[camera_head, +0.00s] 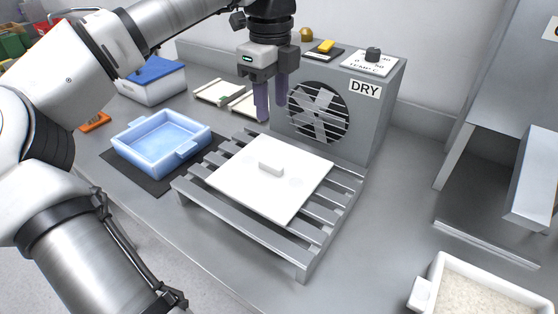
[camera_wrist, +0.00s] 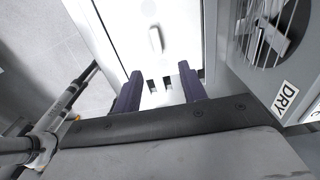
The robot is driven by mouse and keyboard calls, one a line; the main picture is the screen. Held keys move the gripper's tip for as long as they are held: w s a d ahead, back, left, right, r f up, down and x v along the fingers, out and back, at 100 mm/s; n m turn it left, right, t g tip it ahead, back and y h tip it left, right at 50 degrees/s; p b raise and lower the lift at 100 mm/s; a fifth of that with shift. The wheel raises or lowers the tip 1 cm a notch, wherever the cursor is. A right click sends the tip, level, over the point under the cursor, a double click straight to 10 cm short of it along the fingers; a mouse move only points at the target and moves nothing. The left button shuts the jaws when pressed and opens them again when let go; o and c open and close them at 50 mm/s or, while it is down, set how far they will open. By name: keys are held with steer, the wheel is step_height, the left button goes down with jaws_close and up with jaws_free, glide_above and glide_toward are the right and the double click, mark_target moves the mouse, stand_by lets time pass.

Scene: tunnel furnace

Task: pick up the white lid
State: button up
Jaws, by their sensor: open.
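The white lid (camera_head: 261,186) is a flat square plate with a raised bar handle (camera_head: 271,169) at its middle. It lies flat on a grey slatted rack (camera_head: 322,235). In the wrist view the white lid (camera_wrist: 126,38) fills the upper middle, with its handle (camera_wrist: 155,40) ahead of the fingers. My gripper (camera_head: 270,112) is open and empty, with its purple fingers pointing down. It is above and behind the lid, in front of the dryer, and apart from the handle. The gripper's two fingers also show apart in the wrist view (camera_wrist: 160,90).
A grey dryer box (camera_head: 383,110) with a fan and DRY label stands right behind the rack. A blue tray (camera_head: 160,143) sits on a dark mat at left. A white container of pale grains (camera_head: 436,272) is front right. Bare counter lies between the rack and this container.

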glide_above(271, 163)
steer(key=f, duration=0.4)
steer(key=f+p, duration=0.1)
steer(key=f, duration=0.3)
steer(key=shift+w+d+f, duration=0.1)
steer(key=shift+w+f, duration=0.05)
steer(key=shift+w, duration=0.05)
steer(key=shift+s+f+p, duration=0.15)
steer(key=shift+f+p, duration=0.65)
steer(key=shift+f, duration=1.85)
jaws_close()
